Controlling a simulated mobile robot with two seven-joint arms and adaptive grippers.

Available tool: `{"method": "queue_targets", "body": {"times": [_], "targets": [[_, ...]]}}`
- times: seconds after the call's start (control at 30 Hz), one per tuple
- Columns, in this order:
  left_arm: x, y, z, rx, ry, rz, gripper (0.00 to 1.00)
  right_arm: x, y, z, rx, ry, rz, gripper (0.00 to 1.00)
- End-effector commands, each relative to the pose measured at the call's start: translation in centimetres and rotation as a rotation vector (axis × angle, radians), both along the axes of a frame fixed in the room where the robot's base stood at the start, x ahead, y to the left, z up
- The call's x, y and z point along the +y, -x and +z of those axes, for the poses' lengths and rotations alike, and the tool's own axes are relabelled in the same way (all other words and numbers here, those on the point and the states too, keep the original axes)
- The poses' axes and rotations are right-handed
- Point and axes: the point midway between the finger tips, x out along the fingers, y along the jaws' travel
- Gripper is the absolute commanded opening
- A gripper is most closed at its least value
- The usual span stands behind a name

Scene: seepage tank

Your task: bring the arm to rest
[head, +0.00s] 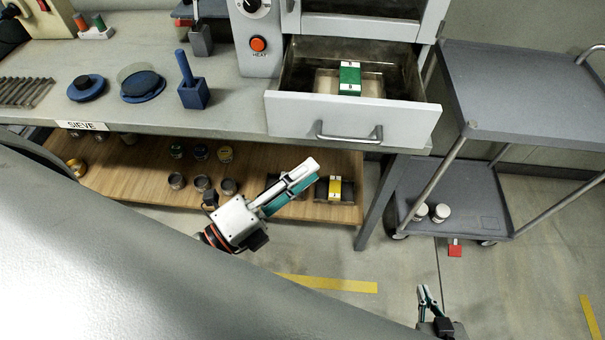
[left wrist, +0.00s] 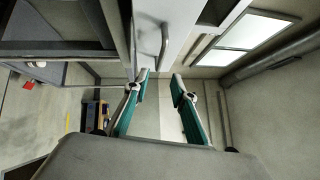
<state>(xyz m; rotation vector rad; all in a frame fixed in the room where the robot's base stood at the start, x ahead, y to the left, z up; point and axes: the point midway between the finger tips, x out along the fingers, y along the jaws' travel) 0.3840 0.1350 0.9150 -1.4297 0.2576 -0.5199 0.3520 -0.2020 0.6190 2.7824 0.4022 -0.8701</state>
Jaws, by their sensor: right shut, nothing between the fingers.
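My left gripper (head: 314,168) is in the head view, in front of the wooden lower shelf and below the open drawer. In the left wrist view its two fingers (left wrist: 162,80) stand apart, with nothing between them. My right gripper (head: 428,289) is low in the head view, over the floor, small, shut and empty. No object is held by either gripper.
The white drawer (head: 290,118) is pulled out, with a green and white box (head: 350,78) inside. The wooden shelf (head: 120,184) below holds several jars and a yellow and white box (head: 334,189). A grey cart (head: 530,85) stands right; floor before the shelf is open.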

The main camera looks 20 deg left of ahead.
Motion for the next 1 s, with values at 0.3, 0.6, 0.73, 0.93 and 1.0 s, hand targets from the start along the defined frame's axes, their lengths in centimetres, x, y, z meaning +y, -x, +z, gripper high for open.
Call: {"method": "queue_targets", "body": {"times": [0.3, 0.6, 0.73, 0.93, 1.0], "targets": [[0.0, 0.1, 0.0, -0.001, 0.000, 0.000, 0.26, 0.0, 0.0, 0.0, 0.000, 0.000, 0.000, 0.00], [0.2, -0.1, -0.3, 0.015, 0.015, 0.005, 0.26, 0.1, 0.0, 0.0, -0.001, -0.001, 0.000, 0.00], [1.6, -1.0, -3.3, 0.156, 0.149, 0.056, 0.26, 0.1, 0.0, 0.1, -0.002, -0.001, 0.000, 0.00], [5.4, -1.8, -14.4, 0.599, 0.611, 0.250, 0.26, 0.1, -0.1, 0.2, -0.002, -0.001, 0.000, 0.00], [6.3, -1.1, -18.6, 0.751, 0.780, 0.332, 0.26, 0.1, -0.1, 0.2, -0.002, -0.001, 0.000, 0.00]]}}
